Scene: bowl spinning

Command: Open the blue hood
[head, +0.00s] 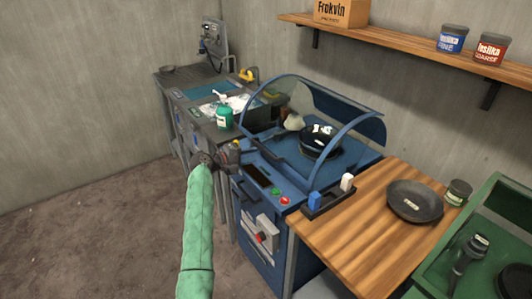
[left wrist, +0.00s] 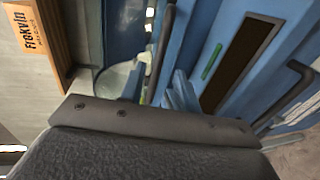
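The blue hood (head: 372,126) is a curved clear cover with a blue frame on the blue machine (head: 262,222). It arches over a black bowl (head: 318,146) and looks lowered. A dark bar handle shows at its front left in the head view (head: 264,150). My left gripper (head: 234,154) is at the machine's front left edge, close to this handle. In the left wrist view a dark bar (left wrist: 162,52) stands just past my gripper's dark body. My right gripper is not in view.
A wooden counter (head: 340,248) with a pan (head: 415,201) adjoins the machine's right side. A sink counter with a green bottle (head: 224,117) stands at the left. A shelf (head: 400,48) hangs behind. The floor at left is clear.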

